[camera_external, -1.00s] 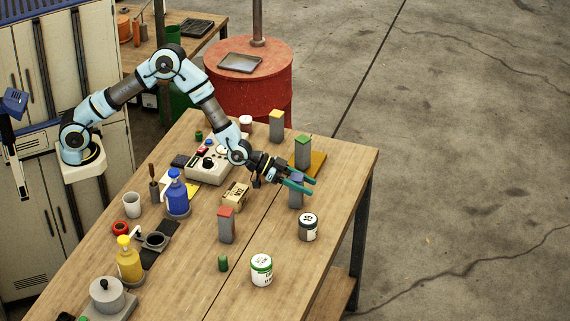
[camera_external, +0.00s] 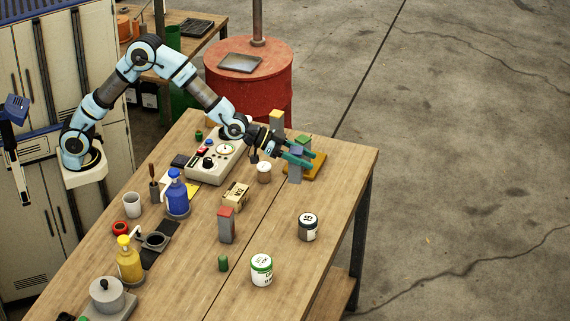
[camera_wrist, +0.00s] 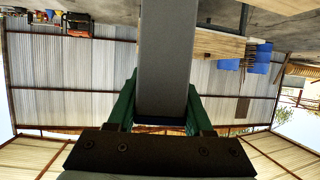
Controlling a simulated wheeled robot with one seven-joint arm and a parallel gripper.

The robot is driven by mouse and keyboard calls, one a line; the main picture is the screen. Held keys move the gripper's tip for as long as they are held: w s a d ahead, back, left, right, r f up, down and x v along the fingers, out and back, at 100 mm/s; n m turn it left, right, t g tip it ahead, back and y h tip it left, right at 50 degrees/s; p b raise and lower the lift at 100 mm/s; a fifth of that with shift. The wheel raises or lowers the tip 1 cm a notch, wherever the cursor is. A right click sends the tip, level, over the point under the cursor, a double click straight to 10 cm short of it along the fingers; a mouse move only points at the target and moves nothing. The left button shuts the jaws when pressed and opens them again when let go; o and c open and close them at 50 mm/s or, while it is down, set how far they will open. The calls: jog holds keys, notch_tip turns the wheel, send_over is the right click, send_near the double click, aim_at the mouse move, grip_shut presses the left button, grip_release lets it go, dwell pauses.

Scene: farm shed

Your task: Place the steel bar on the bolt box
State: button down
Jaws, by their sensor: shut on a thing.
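My gripper (camera_external: 296,158) is shut on a grey steel bar with a blue top end (camera_external: 295,172), at the far right part of the bench. The bar hangs roughly upright and seems raised off the bench. In the wrist view the grey bar (camera_wrist: 166,60) runs between the green fingers, its blue end down by the palm. A small printed cardboard box (camera_external: 235,196), likely the bolt box, sits mid-bench, lower left of my gripper and apart from it. Its lettering is too small to read surely.
Similar bars stand nearby: red-topped (camera_external: 226,228) in front of the box, green-topped (camera_external: 304,142) partly hidden behind my gripper, yellow-topped (camera_external: 277,120). An orange board (camera_external: 318,165) lies beside the held bar. Jars (camera_external: 307,228) (camera_external: 264,172) and a meter unit (camera_external: 212,165) stand around.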

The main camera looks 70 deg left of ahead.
aim_at(295, 153)
jog(key=s+r+n+t+y+p, duration=0.1)
jog(key=r, duration=0.1)
jog(key=s+r+n+t+y+p, duration=0.1)
jog(key=s+n+y, duration=0.1)
jog(key=shift+s+a+r, duration=0.1)
jog(key=shift+s+r, duration=0.05)
jog(key=shift+r, duration=0.25)
jog(key=s+a+n+y+p, duration=0.4)
jog(key=s+a+n+y, duration=0.4)
jog(key=s+a+y, duration=0.3)
jog(key=shift+n+h, duration=0.3)
jog(key=shift+h, duration=0.3)
jog(key=shift+s+a+f+p, duration=0.1)
jog(key=shift+s+f+p, duration=0.25)
jog(key=shift+f, duration=1.2)
jog(key=shift+s+a+f+p, duration=0.2)
jog(key=shift+f+p, duration=0.15)
jog(key=shift+f, duration=1.2)
jog(key=shift+s+a+f+p, duration=0.1)
jog(key=shift+s+f+p, duration=0.25)
jog(key=shift+f, duration=1.2)
jog(key=shift+f, duration=0.2)
jog(key=shift+c, duration=1.5)
grip_release()
